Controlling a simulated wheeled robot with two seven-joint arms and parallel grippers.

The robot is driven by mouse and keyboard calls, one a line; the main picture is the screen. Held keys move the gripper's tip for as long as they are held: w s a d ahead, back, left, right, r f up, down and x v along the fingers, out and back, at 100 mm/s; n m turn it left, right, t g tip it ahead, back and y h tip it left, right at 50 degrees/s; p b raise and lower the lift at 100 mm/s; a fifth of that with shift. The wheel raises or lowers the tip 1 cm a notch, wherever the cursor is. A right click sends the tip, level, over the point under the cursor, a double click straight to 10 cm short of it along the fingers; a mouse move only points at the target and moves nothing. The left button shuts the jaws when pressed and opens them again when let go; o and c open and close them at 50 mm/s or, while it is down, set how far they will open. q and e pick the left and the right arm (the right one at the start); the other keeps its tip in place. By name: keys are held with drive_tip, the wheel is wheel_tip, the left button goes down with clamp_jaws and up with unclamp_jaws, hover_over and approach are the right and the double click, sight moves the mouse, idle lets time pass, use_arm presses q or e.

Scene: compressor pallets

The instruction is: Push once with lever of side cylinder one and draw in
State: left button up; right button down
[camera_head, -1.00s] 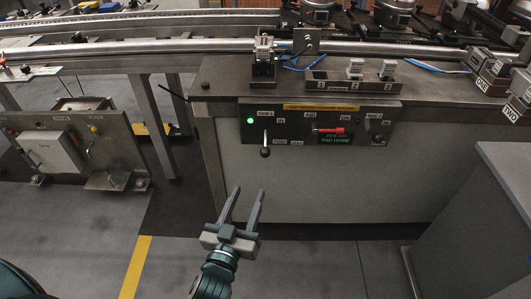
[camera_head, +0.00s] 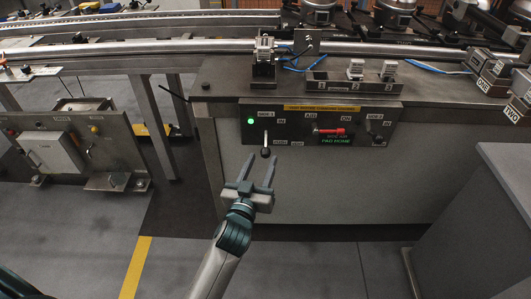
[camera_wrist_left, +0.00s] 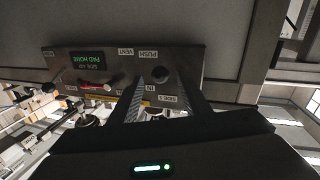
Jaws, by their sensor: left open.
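The side 1 lever (camera_head: 265,143) is a thin metal stick with a black knob, hanging down from the left part of the dark control panel (camera_head: 297,140). A green lamp (camera_head: 250,121) is lit beside it. My left gripper (camera_head: 259,160) is open, with its two fingers pointing up at the panel just below the knob. In the left wrist view, the panel appears upside down and the black knob (camera_wrist_left: 159,75) shows between the two open fingers (camera_wrist_left: 164,88). I cannot tell whether they touch it. My right gripper is not in view.
A grey cabinet (camera_head: 480,220) stands at the right. A metal stand (camera_head: 85,150) is at the left. The floor before the panel is clear.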

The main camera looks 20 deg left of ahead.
sight(264, 156)
use_arm(q)
drive_tip(key=w, duration=0.3)
drive_tip(key=shift+w+a, duration=0.1)
drive_tip(key=shift+w, duration=0.75)
drive_tip(key=shift+c, duration=0.4)
drive_tip(key=c, duration=1)
clamp_jaws()
